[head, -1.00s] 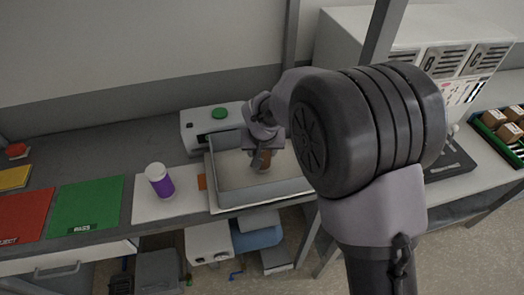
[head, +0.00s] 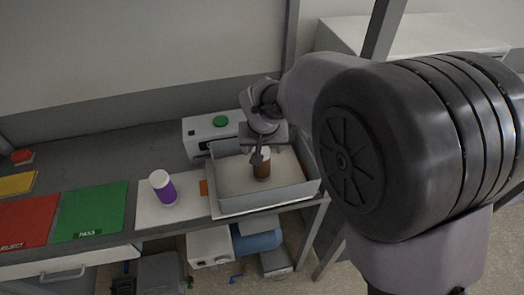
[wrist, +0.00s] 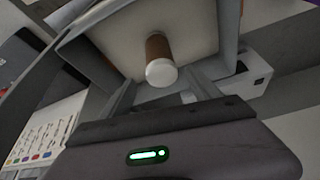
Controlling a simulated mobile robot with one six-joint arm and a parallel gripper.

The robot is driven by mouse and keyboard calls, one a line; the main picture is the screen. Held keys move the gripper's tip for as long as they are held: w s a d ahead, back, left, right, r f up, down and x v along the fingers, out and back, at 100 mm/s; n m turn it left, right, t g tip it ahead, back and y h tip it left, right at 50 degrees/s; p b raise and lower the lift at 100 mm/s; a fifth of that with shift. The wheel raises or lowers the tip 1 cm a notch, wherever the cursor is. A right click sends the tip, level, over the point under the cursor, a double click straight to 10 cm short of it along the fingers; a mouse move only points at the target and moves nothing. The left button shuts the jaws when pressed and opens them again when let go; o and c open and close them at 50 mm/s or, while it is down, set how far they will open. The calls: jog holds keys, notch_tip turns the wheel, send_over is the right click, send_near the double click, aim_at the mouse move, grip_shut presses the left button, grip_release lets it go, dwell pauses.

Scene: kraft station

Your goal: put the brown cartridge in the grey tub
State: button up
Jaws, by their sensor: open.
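The brown cartridge (head: 262,167), with a white cap, stands upright inside the grey tub (head: 272,199). In the wrist view the cartridge (wrist: 157,46) shows beyond the fingers, cap towards me, with the tub (wrist: 228,30) around it. My gripper (head: 257,158) is over the tub, at the cartridge's upper left in the head view. In the wrist view my gripper (wrist: 164,92) is open, its fingers spread to either side of the cap with nothing held. Whether a finger touches the cartridge is hard to tell.
Green (head: 90,211) and red (head: 25,222) mats lie farther left. A dark upright post (head: 377,35) stands at the right.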

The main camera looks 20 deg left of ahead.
jog(key=s+d+r+m, duration=0.2)
jog(key=d+r, duration=0.4)
jog(key=s+d+r+m, duration=0.1)
jog(key=s+d+r, duration=0.2)
jog(key=d+r, duration=0.3)
jog(key=s+d+r+m+t, duration=0.1)
jog(key=s+d+m, duration=0.4)
jog(key=s+d, duration=0.9)
jog(key=s+r, duration=0.1)
jog(key=s, duration=0.2)
jog(key=shift+t, duration=0.3)
